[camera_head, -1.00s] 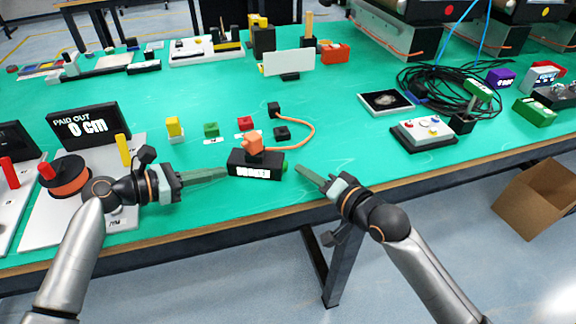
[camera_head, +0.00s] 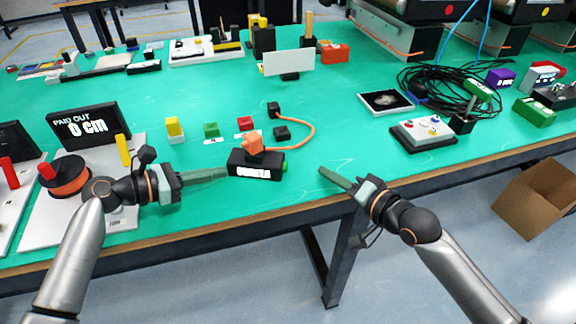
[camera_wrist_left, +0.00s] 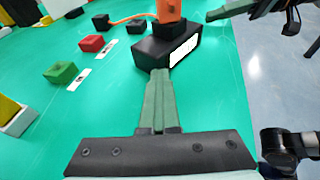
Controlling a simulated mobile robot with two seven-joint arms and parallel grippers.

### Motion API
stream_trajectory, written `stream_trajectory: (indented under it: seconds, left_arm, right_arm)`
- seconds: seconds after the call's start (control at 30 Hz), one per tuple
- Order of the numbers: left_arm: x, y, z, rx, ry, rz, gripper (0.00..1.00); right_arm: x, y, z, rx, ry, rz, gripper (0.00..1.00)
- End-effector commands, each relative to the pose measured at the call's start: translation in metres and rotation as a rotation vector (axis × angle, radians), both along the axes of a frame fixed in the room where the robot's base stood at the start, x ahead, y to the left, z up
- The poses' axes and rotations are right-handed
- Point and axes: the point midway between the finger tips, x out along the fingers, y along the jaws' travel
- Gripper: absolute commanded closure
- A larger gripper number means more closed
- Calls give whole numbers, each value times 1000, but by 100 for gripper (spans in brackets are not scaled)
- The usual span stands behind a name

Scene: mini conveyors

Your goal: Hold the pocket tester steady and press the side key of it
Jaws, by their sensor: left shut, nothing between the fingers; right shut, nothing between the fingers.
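The pocket tester (camera_head: 257,165) is a black box with a white display on its front, an orange plug on top and a green key on its right end. It lies near the table's front edge; it also shows in the left wrist view (camera_wrist_left: 165,46). My left gripper (camera_head: 226,173) is shut and empty, its tips at or very near the tester's left end. In the left wrist view my left gripper (camera_wrist_left: 159,74) points at the tester; contact is unclear. My right gripper (camera_head: 322,171) is shut and empty, to the right of the green key and apart from it.
An orange cord runs from the plug to a small black block (camera_head: 274,108). Green (camera_head: 211,130) and red (camera_head: 245,124) blocks stand behind the tester. A reel (camera_head: 66,177) is at left. A button box (camera_head: 424,134) and coiled black cable (camera_head: 440,88) lie at right.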

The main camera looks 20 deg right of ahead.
Motion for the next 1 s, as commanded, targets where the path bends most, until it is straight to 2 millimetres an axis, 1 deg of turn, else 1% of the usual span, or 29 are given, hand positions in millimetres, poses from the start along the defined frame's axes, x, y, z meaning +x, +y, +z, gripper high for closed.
stream_trajectory:
  seconds: [0.47, 0.73, 0.77, 1.0]
  left_arm:
    - [0, -1, 0, 0, 1, -2, 99]
    - [0, 0, 0, 0, 0, -1, 69]
    - [0, 0, 0, 0, 0, 0, 68]
    - [0, 1, 0, 0, 0, 0, 68]
  right_arm:
    - [0, 0, 0, 0, 0, 0, 100]
    - [0, 0, 0, 0, 0, 0, 100]
    - [0, 0, 0, 1, 0, 0, 100]
    - [0, 0, 0, 1, 0, 0, 100]
